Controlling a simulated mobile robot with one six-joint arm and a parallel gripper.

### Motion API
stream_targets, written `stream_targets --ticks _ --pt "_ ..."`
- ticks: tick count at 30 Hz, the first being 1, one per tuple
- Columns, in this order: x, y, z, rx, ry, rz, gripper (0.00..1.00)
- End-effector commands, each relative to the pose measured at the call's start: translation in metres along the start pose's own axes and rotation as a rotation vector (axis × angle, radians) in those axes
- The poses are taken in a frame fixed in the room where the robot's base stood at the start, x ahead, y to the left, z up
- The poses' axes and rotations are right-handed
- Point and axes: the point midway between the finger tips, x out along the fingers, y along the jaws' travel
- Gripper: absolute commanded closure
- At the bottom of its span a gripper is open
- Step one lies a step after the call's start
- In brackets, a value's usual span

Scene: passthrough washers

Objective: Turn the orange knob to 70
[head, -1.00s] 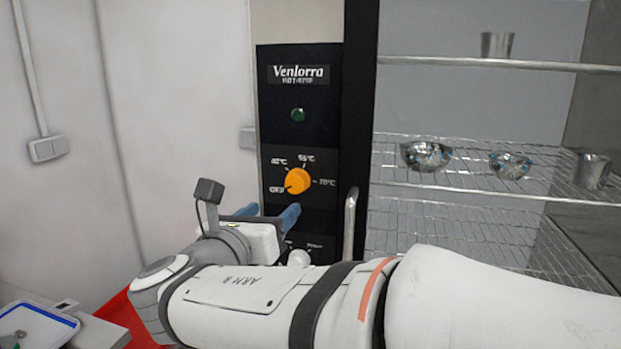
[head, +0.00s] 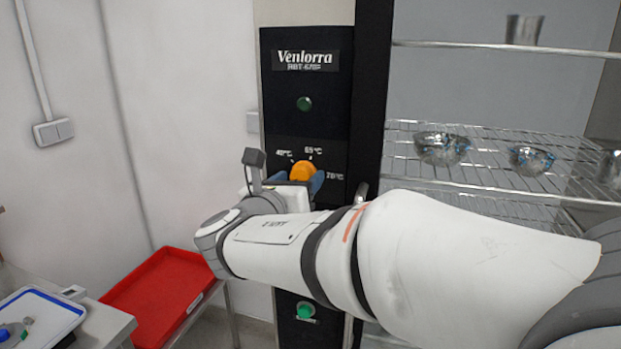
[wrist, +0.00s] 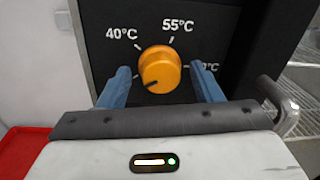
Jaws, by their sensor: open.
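The orange knob (head: 303,171) sits on the black control panel (head: 304,128). It also shows in the wrist view (wrist: 160,69), with its dark pointer mark toward the lower left, away from the 40, 55 and 70 °C marks. The 70 °C label (wrist: 207,67) is partly covered by a finger in the wrist view. My gripper (wrist: 165,85) is open, with one blue finger to the left of the knob and one to the right. Gaps show between the fingers and the knob. In the head view my gripper (head: 300,183) partly hides the knob's lower part.
A door handle (wrist: 283,105) stands just right of my gripper. Wire shelves (head: 480,170) with metal bowls (head: 441,148) are at the right. A red tray (head: 165,290) and a white tray with a blue rim (head: 40,322) are at the lower left.

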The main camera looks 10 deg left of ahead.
Motion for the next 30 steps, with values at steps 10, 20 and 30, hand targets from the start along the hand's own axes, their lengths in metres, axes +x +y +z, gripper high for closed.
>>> stream_targets --ticks 10,20,30 --pt "-0.0006 0.0003 0.0 0.0 0.0 0.001 0.56" --pt "-0.001 0.0005 0.0001 0.0 0.0 0.001 0.83" --pt "-0.0015 0.001 -0.0019 0.045 0.002 0.003 0.85"
